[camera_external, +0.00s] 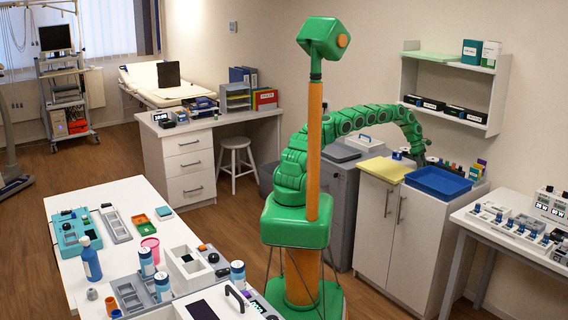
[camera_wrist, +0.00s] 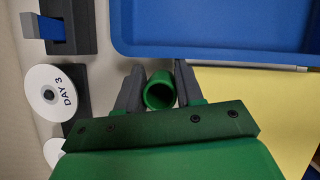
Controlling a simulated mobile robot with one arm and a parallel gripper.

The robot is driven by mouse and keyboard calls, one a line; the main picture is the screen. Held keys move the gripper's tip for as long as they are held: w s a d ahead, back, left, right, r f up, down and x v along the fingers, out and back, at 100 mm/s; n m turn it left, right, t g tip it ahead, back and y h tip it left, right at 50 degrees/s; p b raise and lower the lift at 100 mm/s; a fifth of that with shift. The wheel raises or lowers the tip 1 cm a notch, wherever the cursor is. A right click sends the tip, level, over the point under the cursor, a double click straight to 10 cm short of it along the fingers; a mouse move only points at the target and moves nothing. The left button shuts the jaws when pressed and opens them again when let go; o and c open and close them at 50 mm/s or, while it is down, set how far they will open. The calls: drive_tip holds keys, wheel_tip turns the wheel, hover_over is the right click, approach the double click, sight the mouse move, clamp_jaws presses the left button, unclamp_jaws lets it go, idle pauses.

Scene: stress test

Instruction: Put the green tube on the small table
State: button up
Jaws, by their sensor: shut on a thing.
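The green tube (camera_wrist: 160,92) is between the two grey fingers of my gripper (camera_wrist: 158,76) in the wrist view, with its open round end facing the camera. My gripper is shut on it. In the external view my gripper (camera_external: 421,160) is low over the back of the white cabinet, near the wall; the tube cannot be made out there. A white table (camera_external: 470,224) with grey legs stands at the right, carrying several small devices. I cannot tell whether this is the small table.
A blue tray (camera_external: 438,182) and a yellow sheet (camera_external: 385,169) lie on the cabinet top. The wrist view shows a disc marked DAY 3 (camera_wrist: 50,91) on a dark holder beside my gripper. A wall shelf (camera_external: 450,105) hangs above. A long cluttered table (camera_external: 95,195) stands at the left.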

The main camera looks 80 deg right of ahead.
drive_tip(key=shift+a+r, duration=0.1)
drive_tip(key=shift+r, duration=0.65)
drive_tip(key=w+a+r, duration=0.9)
drive_tip(key=w, duration=0.1)
drive_tip(key=shift+a+r, duration=0.25)
drive_tip(key=shift+r, duration=0.15)
drive_tip(key=shift+w, duration=0.1)
